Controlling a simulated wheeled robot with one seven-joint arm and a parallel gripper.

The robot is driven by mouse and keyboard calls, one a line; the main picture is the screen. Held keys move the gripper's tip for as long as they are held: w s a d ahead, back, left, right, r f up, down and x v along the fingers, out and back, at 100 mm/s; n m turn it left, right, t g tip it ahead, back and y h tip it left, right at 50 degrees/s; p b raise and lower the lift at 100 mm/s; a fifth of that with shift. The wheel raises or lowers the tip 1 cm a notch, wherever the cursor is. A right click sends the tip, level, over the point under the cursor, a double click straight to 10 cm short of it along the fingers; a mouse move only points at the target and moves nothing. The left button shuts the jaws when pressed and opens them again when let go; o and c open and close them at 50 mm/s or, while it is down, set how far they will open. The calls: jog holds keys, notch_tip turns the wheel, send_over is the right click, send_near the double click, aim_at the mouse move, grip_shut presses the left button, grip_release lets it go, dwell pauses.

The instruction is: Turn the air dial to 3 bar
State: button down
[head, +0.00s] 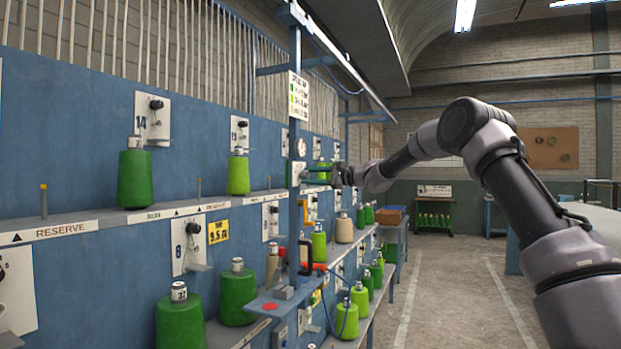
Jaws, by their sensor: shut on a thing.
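A small round white gauge (301,147) is fixed to the blue post in the middle of the head view. Its needle and numbers are too small to read. Just below it is a pale fitting with the air dial (301,174) on its right side. My gripper (314,175) reaches in from the right at the height of this fitting, with its fingers pointing left. It is shut on the air dial. The fingers and the wrist partly hide the dial, so its setting cannot be read.
Blue racks with green yarn cones (135,178) line the left side. A small blue shelf (268,305) on the post holds tools, with a red-ended blue hose beside it. The concrete floor (455,290) is open below my arm.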

jog(key=shift+n, duration=2)
jog(key=shift+c, duration=2.1)
grip_release()
jog(key=shift+d, duration=0.1)
jog(key=v, duration=1)
jog(key=shift+d, duration=0.3)
jog(key=shift+s, duration=0.15)
